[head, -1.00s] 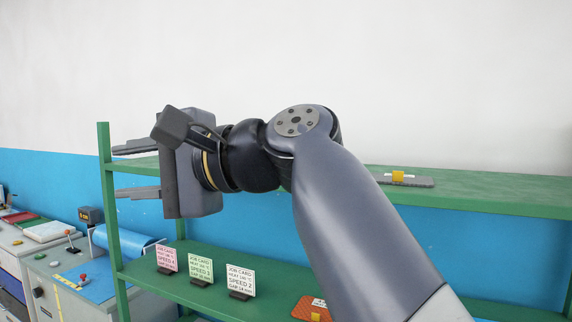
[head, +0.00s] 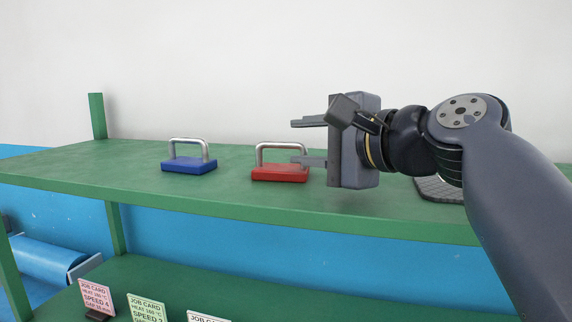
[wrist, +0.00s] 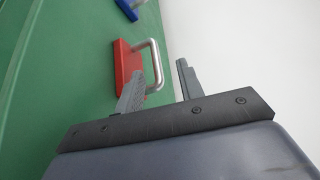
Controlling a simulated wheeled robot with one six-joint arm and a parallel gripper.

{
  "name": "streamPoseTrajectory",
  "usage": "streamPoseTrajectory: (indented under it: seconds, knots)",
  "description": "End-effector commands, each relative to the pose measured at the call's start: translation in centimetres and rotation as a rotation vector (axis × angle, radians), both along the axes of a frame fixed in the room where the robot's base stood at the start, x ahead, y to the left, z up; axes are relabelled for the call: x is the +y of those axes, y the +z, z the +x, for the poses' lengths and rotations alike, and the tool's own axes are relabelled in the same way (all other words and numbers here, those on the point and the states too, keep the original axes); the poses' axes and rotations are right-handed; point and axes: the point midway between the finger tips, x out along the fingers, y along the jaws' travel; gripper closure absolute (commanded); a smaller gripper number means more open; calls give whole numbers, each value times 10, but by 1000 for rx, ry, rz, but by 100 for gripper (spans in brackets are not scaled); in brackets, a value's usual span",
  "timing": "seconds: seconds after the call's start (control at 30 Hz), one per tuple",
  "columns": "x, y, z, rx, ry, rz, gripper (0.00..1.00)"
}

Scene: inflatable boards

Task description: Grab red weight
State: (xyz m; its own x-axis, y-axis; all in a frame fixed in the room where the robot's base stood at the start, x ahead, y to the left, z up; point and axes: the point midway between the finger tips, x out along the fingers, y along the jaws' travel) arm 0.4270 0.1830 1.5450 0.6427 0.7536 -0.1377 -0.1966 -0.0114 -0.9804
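The red weight (head: 281,174), a flat block with a silver arched handle, sits on the top green shelf in the head view. It also shows in the wrist view (wrist: 122,67), past my fingertips. My gripper (head: 308,142) is open and empty, its fingers pointing left, one above the other. In the head view the lower finger overlaps the right part of the weight and its handle. In the wrist view the fingers (wrist: 158,80) are spread near the handle's end; I cannot tell whether they touch it.
A blue weight (head: 189,165) with a like handle stands left of the red one on the top shelf (head: 100,170). A grey patterned item (head: 438,189) lies right, partly behind my arm. Job cards (head: 146,310) stand on the lower shelf. The shelf's left part is clear.

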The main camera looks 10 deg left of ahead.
Motion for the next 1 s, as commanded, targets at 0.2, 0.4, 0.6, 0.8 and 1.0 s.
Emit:
streamPoseTrajectory:
  seconds: [0.2, 0.4, 0.6, 0.8, 1.0]
  knots:
    - [24, -8, 18, 3, 3, -2, 64]
    - [35, -12, 27, 2, 0, -1, 64]
    - [34, -12, 28, 1, -1, -1, 64]
    - [34, -12, 28, 1, -1, -1, 80]
    - [34, -12, 27, 1, -1, -1, 97]
